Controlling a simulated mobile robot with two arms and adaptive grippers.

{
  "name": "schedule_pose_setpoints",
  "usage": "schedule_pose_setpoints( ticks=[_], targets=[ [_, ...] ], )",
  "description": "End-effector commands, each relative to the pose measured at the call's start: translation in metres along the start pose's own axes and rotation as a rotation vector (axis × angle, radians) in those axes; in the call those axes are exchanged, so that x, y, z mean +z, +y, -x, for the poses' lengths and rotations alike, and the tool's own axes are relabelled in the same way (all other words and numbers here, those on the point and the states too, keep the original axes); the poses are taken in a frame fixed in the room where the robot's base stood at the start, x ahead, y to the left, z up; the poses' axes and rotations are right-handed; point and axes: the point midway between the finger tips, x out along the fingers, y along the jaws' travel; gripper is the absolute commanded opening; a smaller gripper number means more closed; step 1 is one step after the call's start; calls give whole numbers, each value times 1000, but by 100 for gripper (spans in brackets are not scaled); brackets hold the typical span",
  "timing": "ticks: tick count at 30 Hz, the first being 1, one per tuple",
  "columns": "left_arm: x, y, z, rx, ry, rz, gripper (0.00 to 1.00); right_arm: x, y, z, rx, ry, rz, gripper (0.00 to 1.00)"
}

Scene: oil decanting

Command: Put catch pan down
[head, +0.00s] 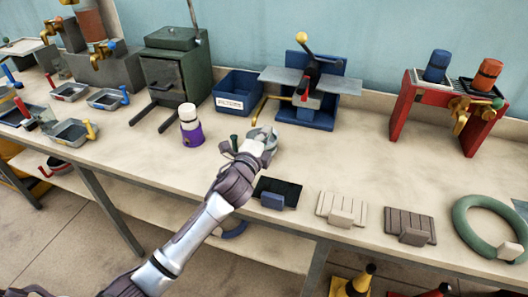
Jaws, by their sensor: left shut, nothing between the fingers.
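My left arm reaches up from the bottom left over the workbench (330,165). My left gripper (246,152) is shut with nothing held between its fingers. A small grey metal pan (264,136) is on the bench right at the gripper's far end, partly hidden by it. A small green tip (234,138) shows just left of the gripper; I cannot tell whether it belongs to the pan. Several shallow grey pans with coloured handles stand at the left, among them one with a yellow handle (70,131) and one with a blue handle (106,99). My right gripper is not in view.
A purple and white bottle (191,126) stands left of the gripper. Behind are a blue bin (238,91), a blue press-like fixture (307,117) and a dark green box (173,75). A red stand (400,112) is at right. Flat pads and a green ring (464,228) line the front edge.

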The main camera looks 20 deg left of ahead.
Motion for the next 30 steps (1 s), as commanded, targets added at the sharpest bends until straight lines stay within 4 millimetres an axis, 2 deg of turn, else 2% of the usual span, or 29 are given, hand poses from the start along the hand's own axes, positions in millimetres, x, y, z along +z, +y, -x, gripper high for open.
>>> schedule_pose_setpoints(
  ticks=[1, 6, 13, 17, 30],
  targets=[
    [0, 19, 0, 10, -2, 2, 0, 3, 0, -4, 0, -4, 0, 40],
    [0, 55, 0, 7, -2, 2, 0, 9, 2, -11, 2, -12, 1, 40],
    [0, 88, 0, 5, 0, 1, 0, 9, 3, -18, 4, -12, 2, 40],
    [6, 86, -6, 4, 0, -2, 0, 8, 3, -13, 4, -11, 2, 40],
    [9, 87, -9, 3, 1, -2, 0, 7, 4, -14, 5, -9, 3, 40]
  ],
)
